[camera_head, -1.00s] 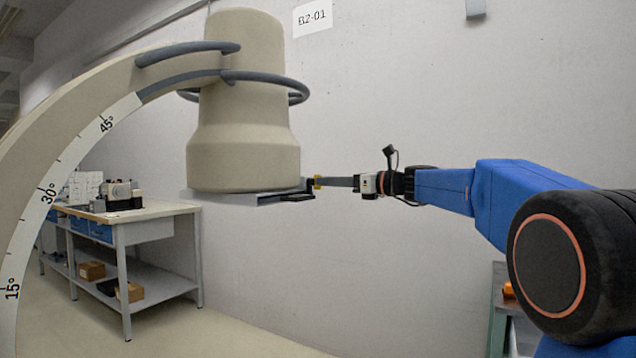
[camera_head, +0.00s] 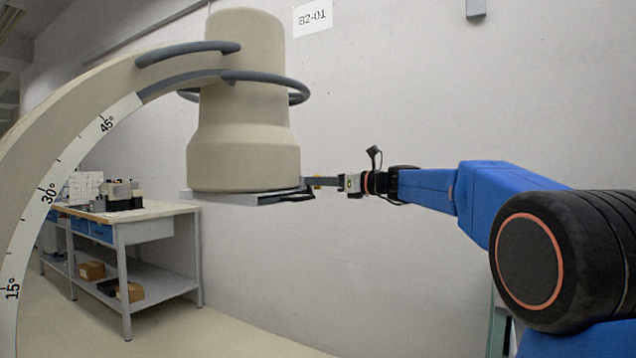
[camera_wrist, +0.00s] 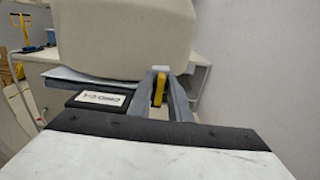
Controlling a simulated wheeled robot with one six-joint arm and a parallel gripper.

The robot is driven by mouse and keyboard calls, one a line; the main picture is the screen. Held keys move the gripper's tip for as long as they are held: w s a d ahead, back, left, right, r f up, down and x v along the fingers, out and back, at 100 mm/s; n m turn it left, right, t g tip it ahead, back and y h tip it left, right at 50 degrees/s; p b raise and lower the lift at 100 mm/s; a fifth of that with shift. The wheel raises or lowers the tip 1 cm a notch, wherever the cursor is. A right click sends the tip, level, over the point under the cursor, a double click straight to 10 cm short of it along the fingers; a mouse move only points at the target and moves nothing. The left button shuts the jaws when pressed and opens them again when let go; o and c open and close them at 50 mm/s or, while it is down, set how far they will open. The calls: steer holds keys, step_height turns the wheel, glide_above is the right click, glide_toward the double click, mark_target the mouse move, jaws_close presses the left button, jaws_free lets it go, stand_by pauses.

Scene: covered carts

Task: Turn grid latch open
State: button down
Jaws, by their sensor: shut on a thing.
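The grid latch is a small yellow lever (camera_wrist: 158,88). In the wrist view it stands upright between the two grey fingers of my gripper (camera_wrist: 160,103), which is shut on it. In the head view only a bit of yellow (camera_head: 317,182) shows behind my gripper (camera_head: 308,183), at the right edge of the flat grid tray (camera_head: 240,199). The tray sits under the beige cylindrical housing (camera_head: 243,150). A black block with a white label (camera_wrist: 100,99) lies left of the latch in the wrist view. The latch's pivot is hidden.
A beige curved arm with an angle scale (camera_head: 60,160) and a grey ring rail (camera_head: 270,82) flank the housing. A workbench (camera_head: 150,212) with equipment stands at the back left.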

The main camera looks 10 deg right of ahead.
steer(key=shift+n, duration=0.4)
steer(key=n, duration=0.4)
steer(key=shift+s+n, duration=0.1)
steer(key=shift+n, duration=0.2)
steer(key=n, duration=0.5)
steer(key=shift+a+f+n, duration=0.1)
steer(key=shift+f+n, duration=0.05)
steer(key=shift+n, duration=0.15)
steer(key=n, duration=0.3)
steer(key=shift+f+n, duration=0.15)
steer(key=shift+n, duration=1.85)
steer(key=c, duration=1.9)
jaws_free()
steer(key=shift+s, duration=0.1)
steer(key=shift+o, duration=0.2)
